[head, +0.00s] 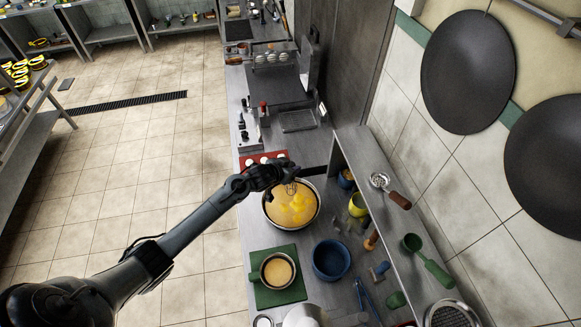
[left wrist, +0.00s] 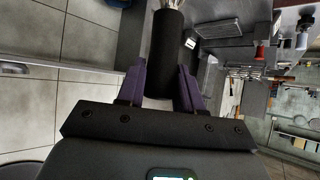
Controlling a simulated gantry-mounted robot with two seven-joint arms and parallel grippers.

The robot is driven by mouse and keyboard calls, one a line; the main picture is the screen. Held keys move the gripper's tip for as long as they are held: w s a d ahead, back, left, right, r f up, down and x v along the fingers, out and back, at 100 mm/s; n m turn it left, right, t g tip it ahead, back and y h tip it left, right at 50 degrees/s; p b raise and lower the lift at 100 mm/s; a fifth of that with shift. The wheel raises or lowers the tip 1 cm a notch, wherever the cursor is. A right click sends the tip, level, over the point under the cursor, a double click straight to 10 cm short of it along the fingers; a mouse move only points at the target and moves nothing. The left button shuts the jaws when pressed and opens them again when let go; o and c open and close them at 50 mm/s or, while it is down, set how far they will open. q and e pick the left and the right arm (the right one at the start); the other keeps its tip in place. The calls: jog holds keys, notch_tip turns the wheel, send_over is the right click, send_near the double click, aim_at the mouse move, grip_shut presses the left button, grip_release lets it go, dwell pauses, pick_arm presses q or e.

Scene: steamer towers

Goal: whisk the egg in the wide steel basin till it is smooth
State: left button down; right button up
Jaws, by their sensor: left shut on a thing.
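The wide steel basin (head: 268,222) stands on the counter in the middle of the head view. Yellow egg (head: 285,214) covers its bottom, with brighter yellow lumps in the middle, so it looks uneven. My left gripper (head: 272,174) is over the basin's far rim. In the left wrist view my left gripper (left wrist: 160,80) is shut on the black handle of the whisk (left wrist: 166,45). The whisk's wires (head: 291,187) hang over the far part of the basin; whether they touch the egg I cannot tell. My right gripper is not in view.
A smaller pan of yellowish contents (head: 277,270) stands on a green mat (head: 290,295) in front. A blue pot (head: 331,260) and a yellow cup (head: 358,205) stand to the right. A shelf (head: 375,205) with a strainer and a green ladle (head: 428,262) borders the counter's right side.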

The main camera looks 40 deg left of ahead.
pick_arm(q)
jog(key=b, duration=0.4)
send_over(288, 187)
jog(key=w, duration=0.2)
jog(key=shift+s+f, duration=0.15)
jog(key=shift+f, duration=1.4)
jog(key=shift+s+f, duration=0.1)
jog(key=shift+f, duration=1.4)
jog(key=shift+f+b, duration=2.15)
jog(key=shift+f, duration=0.85)
